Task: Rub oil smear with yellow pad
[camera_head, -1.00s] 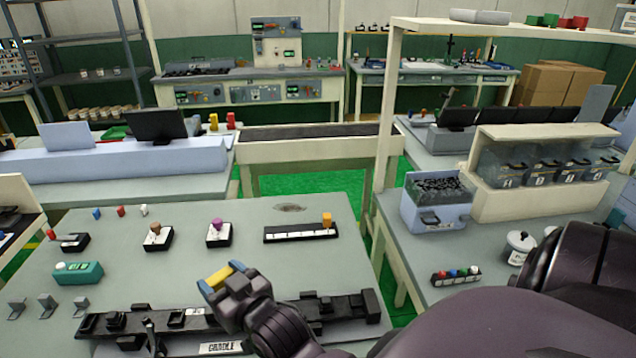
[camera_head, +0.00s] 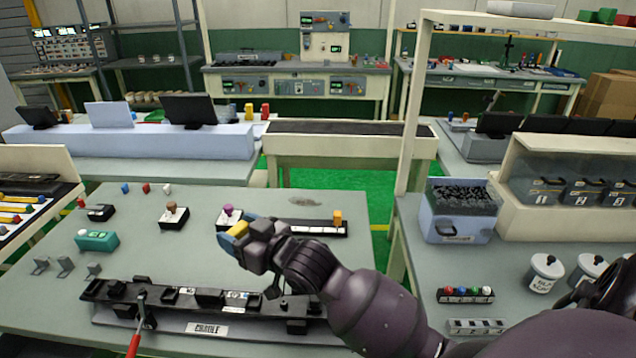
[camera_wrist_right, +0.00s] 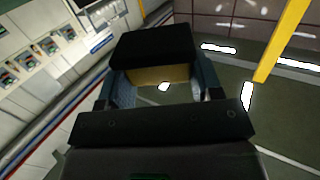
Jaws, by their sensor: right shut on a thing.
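The oil smear (camera_head: 305,201) is a small brownish-grey patch near the far edge of the grey-green table (camera_head: 345,205). My right gripper (camera_head: 236,236) is shut on the yellow pad (camera_head: 238,231), which shows between its bluish fingertips. It is above the table, left of and nearer than the smear, apart from it. In the right wrist view the yellow pad (camera_wrist_right: 150,76) sits between the fingers beneath a black block. My left gripper is not in view.
A black labelled strip with an orange block (camera_head: 338,217) lies just in front of the smear. A purple-knobbed box (camera_head: 228,212) stands behind my right gripper. A long black cradle (camera_head: 200,296) and a red-handled tool (camera_head: 134,343) occupy the table's front.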

